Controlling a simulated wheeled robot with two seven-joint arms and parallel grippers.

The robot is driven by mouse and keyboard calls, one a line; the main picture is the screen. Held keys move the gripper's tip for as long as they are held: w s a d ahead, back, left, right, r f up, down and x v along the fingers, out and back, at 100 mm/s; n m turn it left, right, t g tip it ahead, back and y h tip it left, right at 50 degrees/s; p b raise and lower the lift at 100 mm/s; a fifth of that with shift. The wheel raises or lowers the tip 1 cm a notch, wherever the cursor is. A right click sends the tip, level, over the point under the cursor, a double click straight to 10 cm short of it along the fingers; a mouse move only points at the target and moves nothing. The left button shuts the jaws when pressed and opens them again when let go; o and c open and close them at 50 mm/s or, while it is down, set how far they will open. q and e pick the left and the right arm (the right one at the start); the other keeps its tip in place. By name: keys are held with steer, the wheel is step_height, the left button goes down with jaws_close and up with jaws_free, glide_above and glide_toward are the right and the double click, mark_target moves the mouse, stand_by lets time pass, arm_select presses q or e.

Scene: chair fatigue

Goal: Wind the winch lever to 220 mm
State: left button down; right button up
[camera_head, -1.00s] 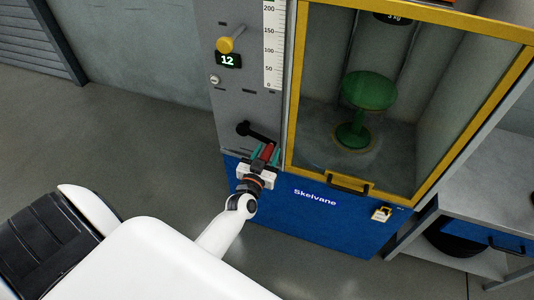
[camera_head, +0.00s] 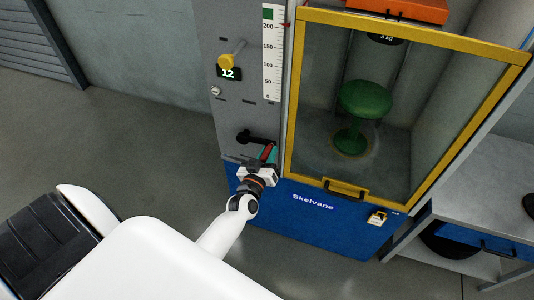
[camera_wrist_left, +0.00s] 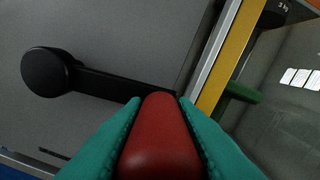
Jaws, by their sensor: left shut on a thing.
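The winch lever is a black crank arm (camera_head: 260,139) on the grey panel of the machine, with a red handle (camera_head: 267,152) at its right end. In the left wrist view the black arm (camera_wrist_left: 105,84) runs right from a round hub (camera_wrist_left: 46,72) to the red handle (camera_wrist_left: 160,138). My left gripper (camera_head: 268,157) is shut on the red handle, with a teal finger on each side of it. The height scale (camera_head: 271,60) stands above, with marks from 0 to 200 and a green band (camera_head: 268,13) above 200. My right gripper is not in view.
A yellow-framed door (camera_head: 290,95) closes a cabinet holding a green stool (camera_head: 364,100) under a weight (camera_head: 386,39). A yellow knob (camera_head: 226,62) and a display (camera_head: 229,73) reading 12 sit higher on the panel. A workbench (camera_head: 480,190) stands at right.

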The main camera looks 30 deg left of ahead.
arm_select(q)
steer(key=shift+a+r+n, duration=0.1)
steer(key=shift+r+n, duration=0.4)
steer(key=c, duration=1.2)
jaws_free()
steer(key=v, duration=1.2)
steer(key=shift+s, duration=0.1)
steer(key=shift+f, duration=0.1)
